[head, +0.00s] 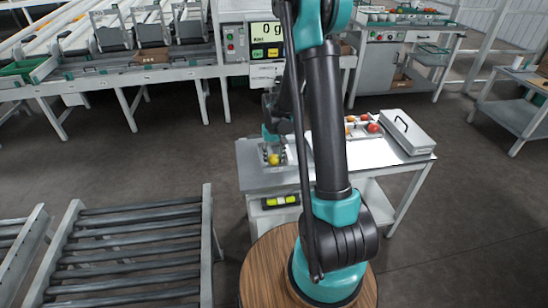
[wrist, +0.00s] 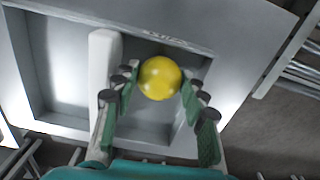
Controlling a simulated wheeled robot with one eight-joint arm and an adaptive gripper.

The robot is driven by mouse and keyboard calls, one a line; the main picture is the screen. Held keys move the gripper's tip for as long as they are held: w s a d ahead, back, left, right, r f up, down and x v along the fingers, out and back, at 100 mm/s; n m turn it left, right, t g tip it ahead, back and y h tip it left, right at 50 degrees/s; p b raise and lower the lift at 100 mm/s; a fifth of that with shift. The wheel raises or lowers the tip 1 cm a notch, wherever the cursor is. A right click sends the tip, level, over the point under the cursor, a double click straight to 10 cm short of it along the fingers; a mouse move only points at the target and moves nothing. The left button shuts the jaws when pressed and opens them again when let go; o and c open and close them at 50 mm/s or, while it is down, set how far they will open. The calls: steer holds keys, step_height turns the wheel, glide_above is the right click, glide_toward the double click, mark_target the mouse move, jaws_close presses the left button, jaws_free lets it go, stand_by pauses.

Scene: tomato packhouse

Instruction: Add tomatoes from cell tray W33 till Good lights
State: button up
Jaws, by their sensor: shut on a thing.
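A yellow tomato (wrist: 160,77) sits between the green-padded fingers of my gripper (wrist: 158,92), which is shut on it. In the wrist view it is over a grey recessed tray (wrist: 190,42) with a pale bar across it; I cannot tell whether it touches the tray floor. In the head view the tomato (head: 274,159) shows at the left end of the worktable, below my gripper (head: 273,147). Red and orange tomatoes (head: 372,127) lie in a tray partly hidden behind my arm. A display (head: 266,38) reads 0 g. The label W33 is not readable.
A grey case with a black handle (head: 405,131) stands at the right of the worktable (head: 385,157). A black panel with yellow-green lit patches (head: 281,201) is below the table's left end. A roller conveyor (head: 130,250) is at the lower left. Open floor lies between.

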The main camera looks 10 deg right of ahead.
steer(key=shift+f, duration=0.25)
steer(key=o, duration=0.9)
steer(key=shift+c, duration=0.6)
steer(key=shift+c, duration=1.2)
steer(key=shift+r, duration=0.1)
steer(key=shift+r, duration=3.45)
steer(key=shift+s, duration=0.1)
